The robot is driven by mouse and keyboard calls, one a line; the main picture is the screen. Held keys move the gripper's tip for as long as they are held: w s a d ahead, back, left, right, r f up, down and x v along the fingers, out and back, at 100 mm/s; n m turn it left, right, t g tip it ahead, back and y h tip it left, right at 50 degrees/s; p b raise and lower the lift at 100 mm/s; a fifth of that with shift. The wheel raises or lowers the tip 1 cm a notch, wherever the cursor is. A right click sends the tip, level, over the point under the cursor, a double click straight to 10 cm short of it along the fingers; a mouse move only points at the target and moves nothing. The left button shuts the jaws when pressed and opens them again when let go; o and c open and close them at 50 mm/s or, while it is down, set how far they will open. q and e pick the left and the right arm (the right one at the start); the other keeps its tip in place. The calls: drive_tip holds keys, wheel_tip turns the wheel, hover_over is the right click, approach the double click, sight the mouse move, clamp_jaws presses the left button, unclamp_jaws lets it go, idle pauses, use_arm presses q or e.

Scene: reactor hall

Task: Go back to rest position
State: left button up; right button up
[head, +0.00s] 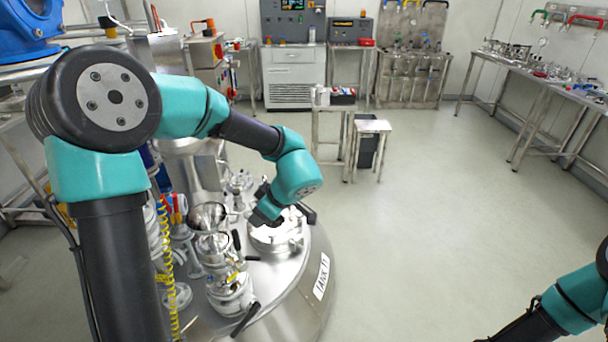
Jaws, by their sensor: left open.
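My left arm, teal and black, comes in from the left and reaches over the steel tank top (285,290). My left gripper (276,221) is small and dark here, open, pointing down at the round port (277,240) with a pale inside. Its fingertips are partly hidden by the wrist, and I cannot tell whether they touch the port.
Glass and steel fittings (230,290) and a funnel (208,216) stand on the tank left of the port. A yellow coiled hose (165,270) hangs near my left arm. A small steel table (373,127) stands beyond. The floor (430,220) on the right is clear.

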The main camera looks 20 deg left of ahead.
use_arm(q)
drive_tip(key=w+f+m+t+h, duration=0.25)
drive_tip(key=f+m+t, duration=0.55)
drive_tip(key=f, duration=1.2)
drive_tip(key=s+d+f+m+g+h, duration=0.7)
drive_tip(key=s+d+f, duration=0.3)
drive_tip(key=s+f, duration=0.3)
drive_tip(key=shift+s+d+f+m+h, duration=0.2)
drive_tip(key=shift+f+m+h, duration=0.5)
drive_tip(key=shift+f+h, duration=0.1)
